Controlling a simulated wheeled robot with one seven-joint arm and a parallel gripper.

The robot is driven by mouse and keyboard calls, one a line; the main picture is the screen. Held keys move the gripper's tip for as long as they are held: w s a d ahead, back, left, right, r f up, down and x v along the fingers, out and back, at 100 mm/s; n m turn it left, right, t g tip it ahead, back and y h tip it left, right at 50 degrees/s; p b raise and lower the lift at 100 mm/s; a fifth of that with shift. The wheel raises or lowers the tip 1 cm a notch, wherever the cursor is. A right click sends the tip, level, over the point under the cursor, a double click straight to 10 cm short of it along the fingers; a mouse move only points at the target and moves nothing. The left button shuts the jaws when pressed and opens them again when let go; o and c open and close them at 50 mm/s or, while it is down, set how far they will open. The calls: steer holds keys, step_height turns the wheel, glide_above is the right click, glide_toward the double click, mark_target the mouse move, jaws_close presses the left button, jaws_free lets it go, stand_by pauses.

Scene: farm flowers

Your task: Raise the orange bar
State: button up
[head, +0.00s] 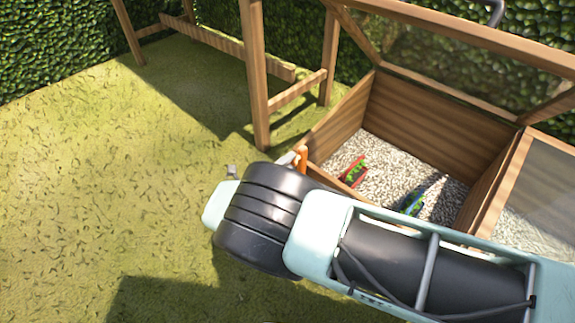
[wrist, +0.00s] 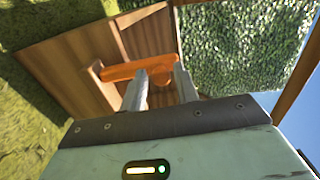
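The orange bar (wrist: 125,70) shows in the wrist view, lying across a wooden surface just beyond my fingertips. My gripper (wrist: 160,70) has its two grey fingers apart, with part of the orange between and behind their tips. I cannot tell whether either finger touches the bar. In the head view a small piece of the orange bar (head: 303,155) shows at the left front corner of the wooden box (head: 440,115), just behind my wrist. My wrist hides most of my gripper and the rest of the bar there.
The box has a raised, framed mesh lid (head: 450,60) and pale gravel (head: 385,165) inside, with a red item (head: 353,172) and a blue-green item (head: 412,202). A wooden post (head: 254,75) stands left of the box. Grass (head: 90,180) is open at left; hedges (head: 50,40) stand behind.

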steer(key=shift+o, duration=0.5)
steer(key=p+v, duration=0.2)
steer(key=v, duration=1.5)
steer(key=shift+s+p, duration=0.2)
steer(key=shift+p, duration=0.15)
steer(key=shift+a, duration=0.1)
